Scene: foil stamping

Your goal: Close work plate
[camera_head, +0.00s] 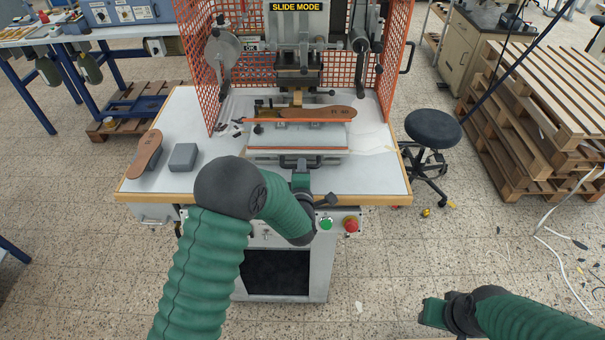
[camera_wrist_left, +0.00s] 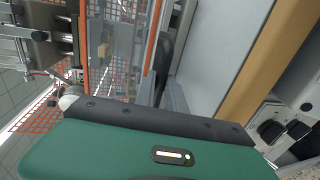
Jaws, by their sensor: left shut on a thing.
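In the left wrist view the dark handle (camera_wrist_left: 163,62) rises beyond my green gripper body. A brown shoe sole (camera_head: 320,113) lies across the press above the plate. My right gripper (camera_head: 436,311) is low at the right, away from the table; its jaw opening is unclear.
An orange mesh guard (camera_head: 204,70) stands on both sides of the press. A brown sole (camera_head: 147,153) and a grey block (camera_head: 183,157) lie on the table's left. Green and red buttons (camera_head: 351,224) sit below the front edge. A black stool (camera_head: 433,126) and pallets (camera_head: 540,110) stand right.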

